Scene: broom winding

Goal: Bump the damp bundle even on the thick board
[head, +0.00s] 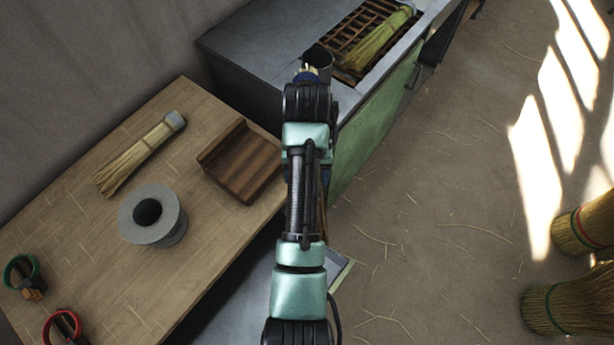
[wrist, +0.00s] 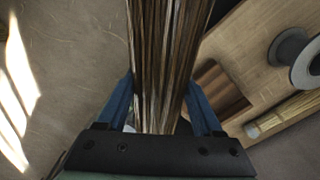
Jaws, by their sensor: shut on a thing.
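My gripper (wrist: 160,95) has its two blue fingers shut on a brown bundle of long straws (wrist: 168,45) in the wrist view. The bundle runs up from between the fingers and out of the top of the picture; its far end is out of view. In the head view my arm hides most of the gripper and bundle. The thick board (head: 240,170), dark brown with a raised side, lies on the table's right part, left of my arm. It shows partly behind the bundle in the wrist view (wrist: 212,82). The bundle appears off to the board's side; contact cannot be told.
On the table (head: 80,235) are a grey spool (head: 170,232), a pale tied bundle (head: 140,152), and green-handled (head: 22,270) and red-handled (head: 62,325) tools.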

